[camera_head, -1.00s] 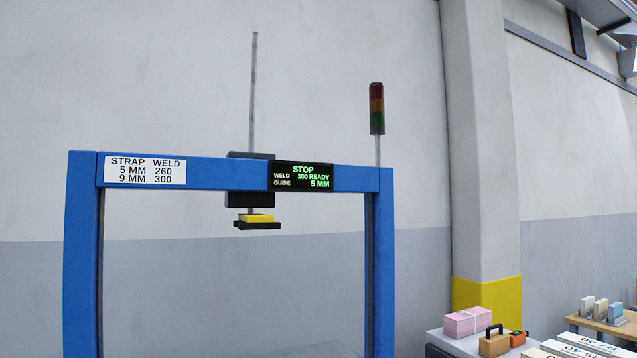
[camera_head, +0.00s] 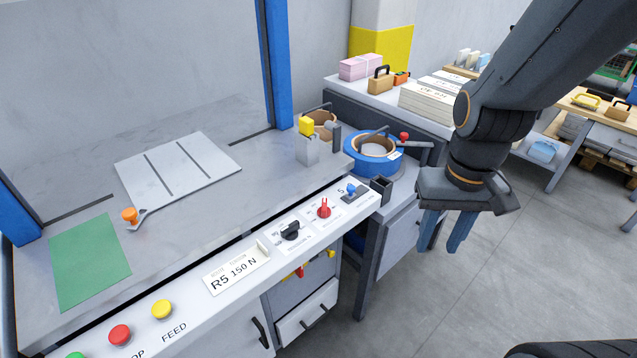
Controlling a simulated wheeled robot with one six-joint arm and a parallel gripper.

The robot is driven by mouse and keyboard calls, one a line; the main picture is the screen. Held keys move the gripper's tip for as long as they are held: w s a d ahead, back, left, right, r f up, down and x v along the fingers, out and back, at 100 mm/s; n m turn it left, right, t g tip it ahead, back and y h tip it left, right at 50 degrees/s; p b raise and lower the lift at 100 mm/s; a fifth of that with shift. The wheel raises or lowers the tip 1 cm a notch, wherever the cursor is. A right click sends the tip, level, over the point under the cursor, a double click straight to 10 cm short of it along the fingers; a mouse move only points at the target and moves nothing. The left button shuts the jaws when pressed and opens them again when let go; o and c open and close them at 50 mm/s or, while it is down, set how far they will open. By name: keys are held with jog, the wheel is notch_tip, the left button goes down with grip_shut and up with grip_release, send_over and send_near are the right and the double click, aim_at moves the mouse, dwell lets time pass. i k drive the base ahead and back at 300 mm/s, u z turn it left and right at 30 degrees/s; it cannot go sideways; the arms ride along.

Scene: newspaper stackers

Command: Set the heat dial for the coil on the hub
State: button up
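A row of controls sits on the white front panel of the steel bench. It has a black knob (camera_head: 290,230), a red knob (camera_head: 323,209) and a small blue selector (camera_head: 351,190). Their labels are too small to read, so I cannot tell which is the heat dial by text. A blue coil (camera_head: 358,163) lies on the hub right of the panel, with a small white label on its side. My gripper (camera_head: 441,246) hangs at the right, fingers down and apart, empty. It is right of the knobs and the coil, touching nothing.
Red (camera_head: 120,335) and yellow (camera_head: 162,309) buttons are on the panel's near left. A card (camera_head: 236,270) reads "R5 150 N". An orange knob (camera_head: 129,215) and a green mat (camera_head: 89,262) are on the bench. Paper stacks (camera_head: 440,95) stand behind. The floor (camera_head: 480,300) below my gripper is clear.

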aim_at(324, 212)
jog(key=z, duration=0.55)
jog(key=k, duration=1.3)
jog(key=u, duration=0.05)
jog(key=i, duration=0.55)
jog(key=u, duration=1.1)
jog(key=i, duration=0.65)
jog(key=u, duration=0.25)
